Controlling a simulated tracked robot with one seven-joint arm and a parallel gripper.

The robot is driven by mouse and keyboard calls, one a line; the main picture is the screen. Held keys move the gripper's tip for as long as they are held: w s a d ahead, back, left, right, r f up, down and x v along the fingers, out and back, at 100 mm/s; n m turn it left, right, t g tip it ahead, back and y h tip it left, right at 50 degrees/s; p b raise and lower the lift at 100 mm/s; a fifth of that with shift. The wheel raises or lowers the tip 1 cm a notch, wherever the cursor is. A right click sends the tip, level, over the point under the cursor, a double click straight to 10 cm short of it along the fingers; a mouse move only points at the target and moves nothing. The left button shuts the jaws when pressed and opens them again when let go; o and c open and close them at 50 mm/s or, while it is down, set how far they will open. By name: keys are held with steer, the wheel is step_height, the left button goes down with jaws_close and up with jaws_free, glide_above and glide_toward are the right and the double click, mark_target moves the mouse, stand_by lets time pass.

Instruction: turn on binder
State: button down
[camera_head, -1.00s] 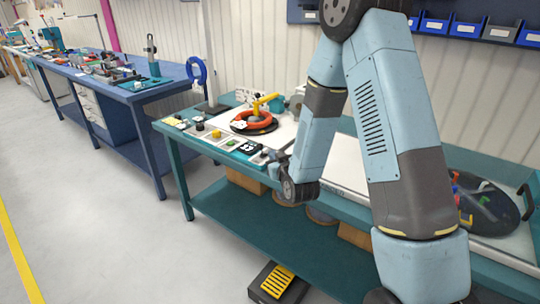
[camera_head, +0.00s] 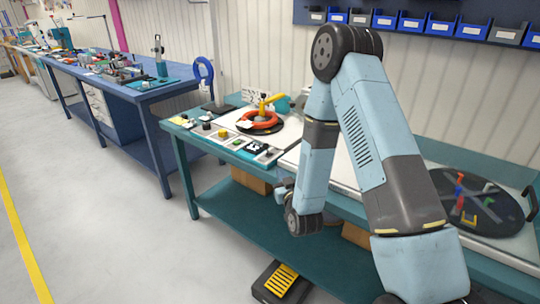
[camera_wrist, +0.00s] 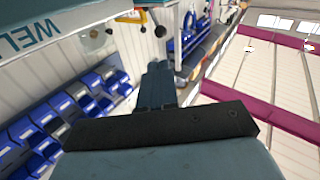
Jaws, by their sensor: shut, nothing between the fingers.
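No part is clearly labelled as the binder. On the teal bench (camera_head: 180,143), a round black plate holds an orange-red coil (camera_head: 262,119) with a yellow handle (camera_head: 266,103) above it and a teal housing (camera_head: 282,104) behind. In front lies a row of small controls, including a yellow one (camera_head: 222,133) and a black one (camera_head: 207,126). My arm hangs over the bench's front edge, right of these controls. My gripper (camera_wrist: 158,72) shows in the wrist view as one closed bluish column, with nothing held. In the head view it is mostly hidden behind my wrist.
A second black disc (camera_head: 488,213) with coloured pegs lies at the bench's right. Blue bins (camera_head: 412,22) line the wall. A yellow-topped foot pedal (camera_head: 281,280) stands on the floor. A blue bench (camera_head: 180,82) stands left; the floor between is clear.

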mark_target(267, 147)
steer(key=x, duration=1.4)
steer(key=shift+d, duration=0.15)
steer(key=shift+r, duration=0.15)
steer(key=shift+w+r+m, duration=0.1)
steer(key=shift+m, duration=0.2)
